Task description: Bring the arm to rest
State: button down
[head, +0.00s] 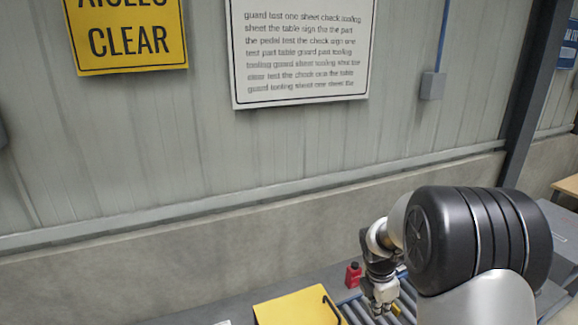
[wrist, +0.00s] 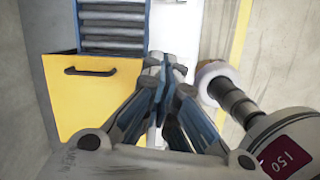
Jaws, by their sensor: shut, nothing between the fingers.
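My gripper (head: 383,304) is low at the right in the head view, under my bent arm and over a grey slatted surface. In the wrist view my gripper (wrist: 163,72) has its dark fingers together, with nothing between them. The fingers point up the picture, to the right of a yellow panel. My arm's large dark joint hides part of the area behind it in the head view.
The yellow panel (head: 290,309) with a black handle stands left of my gripper; the wrist view shows it too (wrist: 92,115). A red bottle (head: 353,276) stands close behind the gripper. Slats (wrist: 112,28) lie beyond the panel. A wall with signs (head: 300,50) closes the back.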

jog(key=s+a+r+m+t+b, duration=0.1)
jog(key=s+a+r+m+b, duration=0.15)
jog(key=s+m+b, duration=0.4)
jog(key=s+a+r+m+t+b, duration=0.1)
jog(key=s+a+r+m+b, duration=0.15)
jog(key=s+m+b, duration=0.35)
jog(key=s+a+f+m+y+b, duration=0.1)
jog(key=s+a+f+m+b, duration=0.1)
jog(key=s, duration=0.5)
jog(key=s+a+f+m+t+y+b, duration=0.1)
jog(key=s+a+f+m+b, duration=0.1)
jog(key=s+f+m+b, duration=0.2)
jog(key=s+m+b, duration=0.2)
jog(key=s, duration=0.2)
jog(key=shift+a+f, duration=0.25)
jog(key=shift+f, duration=0.15)
jog(key=c, duration=2.3)
grip_release()
jog(key=shift+s, duration=0.1)
